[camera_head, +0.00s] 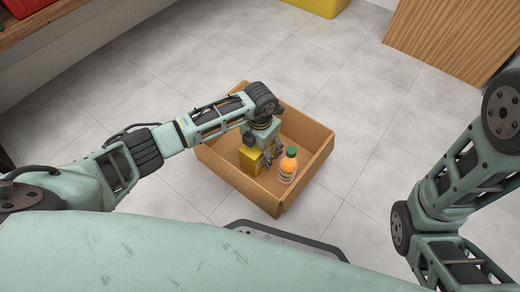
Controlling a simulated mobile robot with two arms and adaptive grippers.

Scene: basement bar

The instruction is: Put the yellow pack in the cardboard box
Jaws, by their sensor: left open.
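The cardboard box (312,143) stands open on the tiled floor in front of me. The yellow pack (250,161) is inside it, toward the left part, upright as far as I can see. My left gripper (268,160) reaches down into the box right beside the pack, with its fingers open. The gripper partly covers the pack, and I cannot tell whether they touch. My right arm comes in at the right edge, and its gripper is out of the picture.
A bottle with orange contents and a green cap (288,165) stands in the box, right of my left gripper. A wooden panel (452,38) is at the upper right. A yellow object (318,6) is at the top edge. The floor around the box is clear.

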